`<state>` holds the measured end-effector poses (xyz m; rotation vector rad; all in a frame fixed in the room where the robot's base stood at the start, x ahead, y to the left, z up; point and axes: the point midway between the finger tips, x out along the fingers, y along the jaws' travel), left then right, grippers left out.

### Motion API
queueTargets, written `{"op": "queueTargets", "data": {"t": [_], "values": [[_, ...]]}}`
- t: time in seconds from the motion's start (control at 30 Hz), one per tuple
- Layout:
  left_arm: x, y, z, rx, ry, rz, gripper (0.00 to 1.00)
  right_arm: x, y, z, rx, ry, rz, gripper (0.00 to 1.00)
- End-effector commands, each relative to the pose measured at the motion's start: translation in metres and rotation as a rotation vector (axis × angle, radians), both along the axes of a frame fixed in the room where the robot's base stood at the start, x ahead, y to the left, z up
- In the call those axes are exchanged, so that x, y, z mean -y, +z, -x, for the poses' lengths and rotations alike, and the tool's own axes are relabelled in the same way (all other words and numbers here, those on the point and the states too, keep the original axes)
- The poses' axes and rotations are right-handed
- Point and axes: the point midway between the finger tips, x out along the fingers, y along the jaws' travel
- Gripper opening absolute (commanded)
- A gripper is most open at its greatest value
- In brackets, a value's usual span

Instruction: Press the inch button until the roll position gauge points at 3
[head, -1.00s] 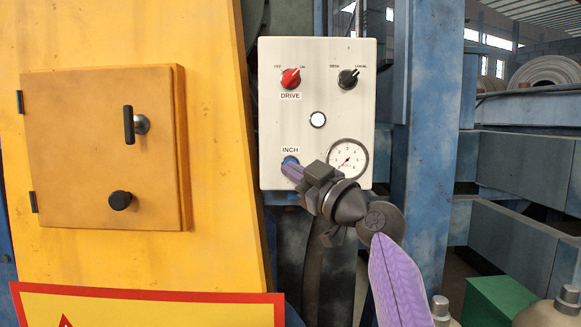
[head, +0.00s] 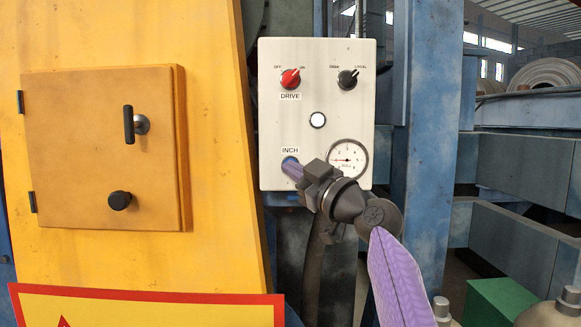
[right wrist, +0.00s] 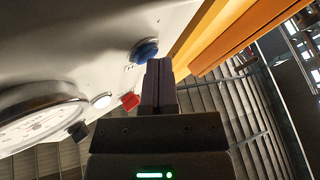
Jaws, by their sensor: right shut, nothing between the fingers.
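The blue inch button (head: 289,160) sits low left on the white control panel (head: 318,75), under the INCH label. The roll position gauge (head: 348,154) is a round white dial to its right; its red needle points about left, and its numbers are too small to read surely. My left gripper is not in view.
Above on the panel are the red DRIVE knob (head: 290,78), a black knob (head: 347,79) and a white lamp (head: 317,120). A yellow cabinet (head: 215,100) with a handled door stands close on the left. A blue post (head: 425,130) stands right of the panel.

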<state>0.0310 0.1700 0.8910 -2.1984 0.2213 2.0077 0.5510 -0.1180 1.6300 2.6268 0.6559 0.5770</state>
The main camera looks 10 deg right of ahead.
Motion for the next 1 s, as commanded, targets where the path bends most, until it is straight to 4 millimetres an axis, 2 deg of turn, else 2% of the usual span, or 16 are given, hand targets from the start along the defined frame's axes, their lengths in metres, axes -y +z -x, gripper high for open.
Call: {"op": "queueTargets", "data": {"t": [0.33, 0.63, 1.0], "values": [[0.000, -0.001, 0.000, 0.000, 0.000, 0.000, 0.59, 0.000, 0.000, 0.000, 0.000, -0.001, 0.001, 0.00], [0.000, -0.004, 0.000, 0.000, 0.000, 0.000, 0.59, -0.003, -0.001, 0.014, 0.001, 0.000, 0.001, 0.00], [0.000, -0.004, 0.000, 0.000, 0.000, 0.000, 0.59, -0.003, 0.000, 0.017, 0.001, -0.001, 0.002, 0.00]]}}
